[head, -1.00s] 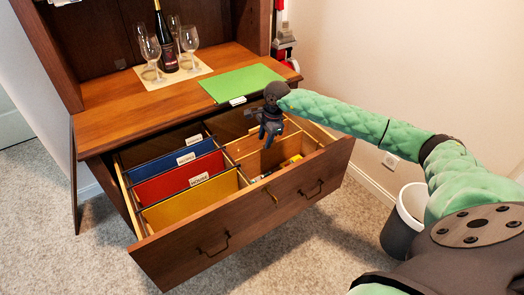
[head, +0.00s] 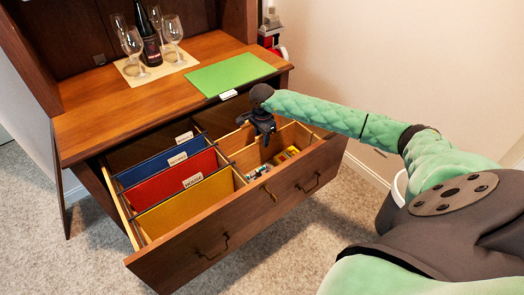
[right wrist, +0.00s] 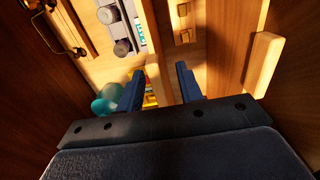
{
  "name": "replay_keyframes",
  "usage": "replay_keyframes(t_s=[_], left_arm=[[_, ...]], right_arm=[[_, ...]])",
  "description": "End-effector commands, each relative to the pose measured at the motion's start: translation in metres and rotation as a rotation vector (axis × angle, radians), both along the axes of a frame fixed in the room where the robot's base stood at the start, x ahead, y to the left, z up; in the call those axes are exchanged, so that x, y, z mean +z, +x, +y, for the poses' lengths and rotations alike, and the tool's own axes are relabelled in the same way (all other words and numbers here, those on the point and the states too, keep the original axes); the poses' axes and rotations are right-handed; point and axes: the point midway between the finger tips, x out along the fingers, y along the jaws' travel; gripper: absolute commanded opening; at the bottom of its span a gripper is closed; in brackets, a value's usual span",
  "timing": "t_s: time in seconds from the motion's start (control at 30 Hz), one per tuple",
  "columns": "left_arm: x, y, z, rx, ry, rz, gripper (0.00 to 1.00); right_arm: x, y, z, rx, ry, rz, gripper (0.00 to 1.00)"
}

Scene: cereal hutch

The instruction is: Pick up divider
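Thin wooden dividers (head: 236,140) stand in the right part of the open drawer (head: 215,225). A green flat folder with a white tab (head: 231,79) lies on the hutch's counter. Blue, red (head: 184,177) and yellow folders with white tabs hang in the drawer's left part. My right gripper (head: 265,136) is over the drawer's right compartment, pointing down. In the right wrist view its two fingers (right wrist: 160,87) are apart, with a wooden strip (right wrist: 159,72) showing between them. I cannot tell whether they touch it. My left gripper is not in view.
Small coloured items (head: 287,154) lie in the drawer's right compartment. A dark bottle (head: 149,40) and several wine glasses stand on a mat at the counter's back. A bin (head: 392,205) stands on the floor at right, partly behind my arm.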

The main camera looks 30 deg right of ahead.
Motion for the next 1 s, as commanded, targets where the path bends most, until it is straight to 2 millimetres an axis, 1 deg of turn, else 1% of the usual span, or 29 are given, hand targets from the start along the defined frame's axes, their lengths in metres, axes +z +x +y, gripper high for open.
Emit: replay_keyframes(t_s=[0.03, 0.1, 0.3, 0.33, 0.47, 0.5, 0.87, 1.0], left_arm=[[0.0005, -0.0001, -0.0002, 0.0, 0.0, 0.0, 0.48], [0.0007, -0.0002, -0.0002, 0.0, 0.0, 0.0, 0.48], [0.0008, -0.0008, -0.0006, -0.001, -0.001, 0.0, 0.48], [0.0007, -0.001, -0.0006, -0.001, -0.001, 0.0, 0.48], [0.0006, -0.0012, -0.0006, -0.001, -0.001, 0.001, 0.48], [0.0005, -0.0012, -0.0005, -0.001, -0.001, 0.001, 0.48], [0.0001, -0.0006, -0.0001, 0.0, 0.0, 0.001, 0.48], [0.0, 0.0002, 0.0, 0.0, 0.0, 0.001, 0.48]], right_arm=[[-0.0064, -0.0004, 0.0002, -0.001, 0.0, 0.002, 0.36], [-0.011, -0.0003, 0.0004, -0.001, 0.0, 0.001, 0.36], [-0.012, 0.0, 0.0003, 0.0, 0.0, 0.0, 0.36], [-0.012, 0.0, 0.0003, 0.0, 0.0, 0.0, 0.34], [-0.0119, 0.0, 0.0002, 0.0, 0.0, 0.0, 0.09], [-0.0119, 0.0, 0.0002, 0.0, 0.0, 0.0, 0.01], [-0.0112, 0.0002, 0.0001, 0.0, 0.0, -0.001, 0.0], [-0.0055, 0.0006, -0.0004, 0.0, 0.0, -0.002, 0.0]])
